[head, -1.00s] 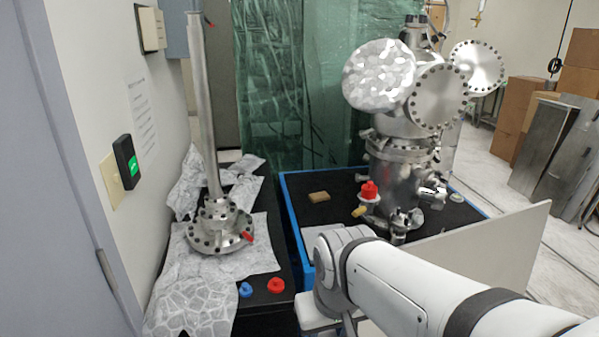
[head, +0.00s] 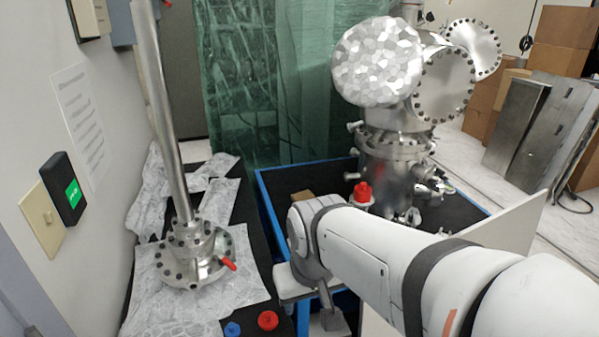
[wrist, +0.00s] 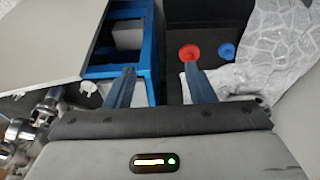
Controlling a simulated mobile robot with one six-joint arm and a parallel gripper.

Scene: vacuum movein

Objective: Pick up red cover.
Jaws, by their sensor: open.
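A round red cover (head: 268,320) lies on the black bench at the bottom of the head view. In the wrist view the red cover (wrist: 189,52) shows just beyond the tip of the right-hand finger; I cannot tell whether they touch. My gripper (wrist: 160,68) is open, with its fingers apart and nothing seen between them. A blue cover (head: 232,329) lies beside the red one, and also shows in the wrist view (wrist: 226,50). Another red piece (head: 362,192) stands on the cart next to the steel chamber.
A steel flange with a tall tube (head: 190,255) stands on crumpled foil (head: 150,300) left of the covers. A blue-edged cart (head: 268,205) carries the large steel chamber (head: 390,170). A pale panel (head: 510,225) stands at the right. A wall (head: 30,140) borders the bench on the left.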

